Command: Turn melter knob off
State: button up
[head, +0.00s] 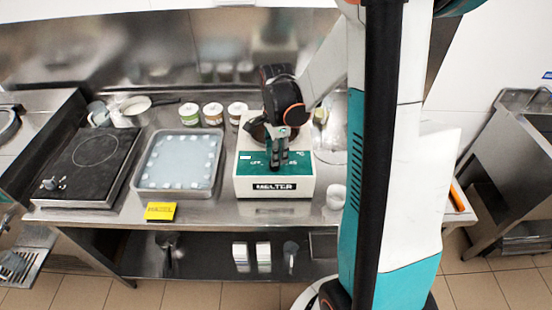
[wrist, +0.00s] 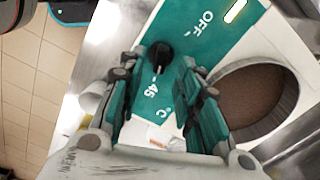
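The melter (head: 248,186) is a white box with a green panel and a "MELTER" label, standing on the steel counter. Its black knob (wrist: 160,55) shows in the wrist view on the green panel (wrist: 175,30), with its narrow end toward the "45 °C" mark. The "OFF" mark is to the upper right of the knob. My gripper (head: 277,166) is over the melter's front panel, and it hides the knob in the head view. In the wrist view my gripper (wrist: 162,66) is open, its green fingers apart on either side of the knob; contact cannot be told.
A round pot opening with brown content (wrist: 250,95) is close to the right finger. A steel tray (head: 140,178), a hot plate (head: 70,180) and several white tubs are left of the melter. A white cup (head: 336,196) stands at its right. A yellow sign (head: 160,211) is at the front edge.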

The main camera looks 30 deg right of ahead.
jog(key=shift+f, duration=1.15)
grip_shut()
